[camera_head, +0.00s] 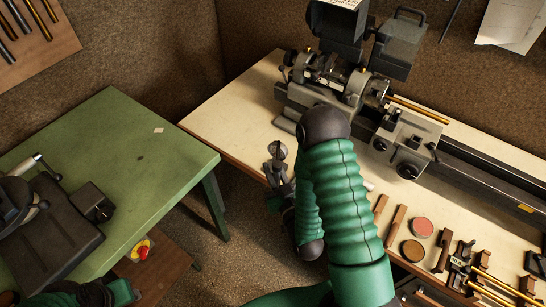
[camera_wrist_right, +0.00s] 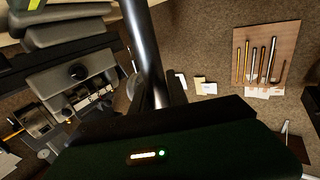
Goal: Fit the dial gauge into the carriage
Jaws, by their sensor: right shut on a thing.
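The dial gauge (camera_head: 277,150), with a small round grey head, is held upright at the front-left edge of the cream bench. My right gripper (camera_head: 276,178) is shut on its lower part; the fingertips are hard to make out. In the right wrist view, a shiny metal rod (camera_wrist_right: 148,50), apparently part of the gauge, rises from the dark gripper. The carriage (camera_head: 405,142), a grey block with black knobs, sits on the lathe bed, to the right of and apart from the gauge. A green and dark part of my left arm shows at the bottom left; its fingertips are not visible.
The lathe headstock (camera_head: 325,78) stands at the back of the cream bench (camera_head: 232,108). Brown blocks (camera_head: 396,226), two round tins (camera_head: 422,227) and brass rods lie at front right. A green table (camera_head: 120,150) stands left, with a floor gap between.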

